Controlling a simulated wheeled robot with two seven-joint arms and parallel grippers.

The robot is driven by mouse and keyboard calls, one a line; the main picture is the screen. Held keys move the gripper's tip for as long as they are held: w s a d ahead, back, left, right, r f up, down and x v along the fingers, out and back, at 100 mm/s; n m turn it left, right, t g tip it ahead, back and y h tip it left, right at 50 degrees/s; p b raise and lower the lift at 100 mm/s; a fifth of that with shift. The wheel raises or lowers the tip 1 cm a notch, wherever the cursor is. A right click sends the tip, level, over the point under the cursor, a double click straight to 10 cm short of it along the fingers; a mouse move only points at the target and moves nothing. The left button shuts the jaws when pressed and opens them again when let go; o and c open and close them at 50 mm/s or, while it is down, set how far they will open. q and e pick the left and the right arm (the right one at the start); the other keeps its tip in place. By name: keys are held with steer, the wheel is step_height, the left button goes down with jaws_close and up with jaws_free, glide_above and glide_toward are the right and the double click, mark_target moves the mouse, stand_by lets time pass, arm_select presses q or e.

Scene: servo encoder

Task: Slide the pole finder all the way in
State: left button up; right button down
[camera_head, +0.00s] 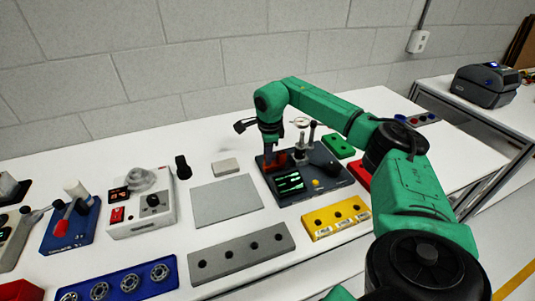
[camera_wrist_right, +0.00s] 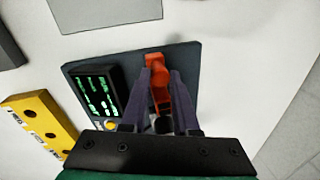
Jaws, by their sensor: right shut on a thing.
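The pole finder appears to be the red-orange piece (camera_wrist_right: 155,66) on a dark fixture (camera_head: 331,184), which lies on the white table. The fixture has a screen with green marks (camera_head: 289,182) and a yellow button (camera_head: 316,183). My right gripper (camera_wrist_right: 162,78) points down over the fixture and is shut on the red-orange piece, one finger on each side. In the head view the red piece (camera_head: 272,162) shows below the right gripper (camera_head: 270,147), at the fixture's back left. How far in it sits cannot be told. My left gripper is not in view.
Upright metal posts (camera_head: 301,140) stand close right of the right gripper. A yellow block (camera_head: 336,218) lies in front, a green block (camera_head: 338,146) and a red block (camera_head: 359,172) to the right. A grey plate (camera_head: 226,201) lies flat to the left.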

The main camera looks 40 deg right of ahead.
mark_target(278, 153)
stand_by(0.8)
steer(key=d, duration=0.1)
steer(key=s+d, duration=0.1)
steer(key=d, duration=0.1)
steer(key=shift+d, duration=0.2)
steer(key=c, duration=1)
jaws_free()
steer(key=shift+r, duration=0.1)
steer(key=o, duration=0.3)
steer(key=shift+o, duration=0.2)
steer(key=shift+s, duration=0.1)
steer(key=shift+r, duration=0.15)
step_height(278, 153, up, 14)
steer(key=s+a+b, duration=0.1)
steer(key=s, duration=0.1)
steer(key=shift+s+a, duration=0.15)
steer(key=shift+s, duration=0.1)
